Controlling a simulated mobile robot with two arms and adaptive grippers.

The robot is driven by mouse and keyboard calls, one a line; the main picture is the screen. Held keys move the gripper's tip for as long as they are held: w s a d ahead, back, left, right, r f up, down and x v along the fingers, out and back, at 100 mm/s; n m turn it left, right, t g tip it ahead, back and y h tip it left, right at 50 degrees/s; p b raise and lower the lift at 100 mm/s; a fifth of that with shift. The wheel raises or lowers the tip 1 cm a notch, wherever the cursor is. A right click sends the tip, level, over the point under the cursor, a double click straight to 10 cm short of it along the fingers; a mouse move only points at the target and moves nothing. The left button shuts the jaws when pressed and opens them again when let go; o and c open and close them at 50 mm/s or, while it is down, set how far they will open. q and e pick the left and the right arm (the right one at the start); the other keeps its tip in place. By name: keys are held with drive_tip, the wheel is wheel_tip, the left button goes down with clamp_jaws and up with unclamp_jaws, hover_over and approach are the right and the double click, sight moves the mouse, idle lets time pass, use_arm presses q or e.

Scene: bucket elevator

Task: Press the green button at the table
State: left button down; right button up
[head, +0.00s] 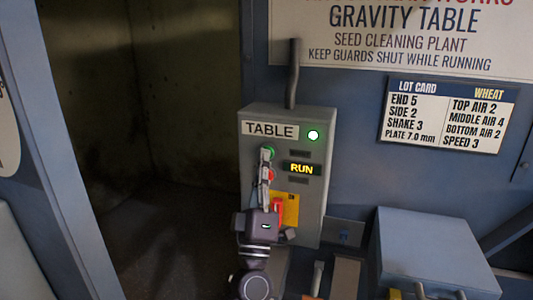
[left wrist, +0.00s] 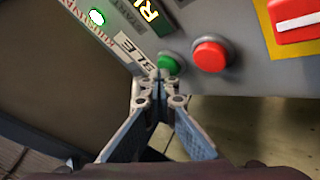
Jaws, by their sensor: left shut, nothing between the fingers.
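A grey control box labelled TABLE (head: 313,215) is mounted on the blue machine wall. Its green button (head: 269,150) is at the upper left, above a red button (head: 271,175). In the left wrist view the green button (left wrist: 168,63) sits left of the red button (left wrist: 210,55). My left gripper (head: 266,158) is shut and empty, its fingertips at the green button and partly covering it. In the left wrist view the closed tips (left wrist: 160,75) overlap the button's edge; I cannot tell whether they press it. The green lamp (head: 313,135) is lit, and the display (head: 302,169) reads RUN. My right gripper is out of view.
A red switch on a yellow plate (head: 291,210) is low on the box, close to my left gripper. A conduit (head: 293,75) rises from the box top. A dark recess (head: 165,150) lies left. A blue-grey housing (head: 430,245) stands at lower right.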

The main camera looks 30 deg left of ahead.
use_arm(q)
drive_tip(key=shift+s+d, duration=0.2)
drive_tip(key=shift+s, duration=0.45)
drive_tip(key=shift+f, duration=0.1)
drive_tip(key=shift+s+d+p, duration=0.2)
drive_tip(key=shift+s, duration=0.6)
drive_tip(key=shift+s+d+p, duration=0.2)
drive_tip(key=shift+s, duration=0.6)
drive_tip(key=shift+s+d+p, duration=0.2)
drive_tip(key=shift+s, duration=0.6)
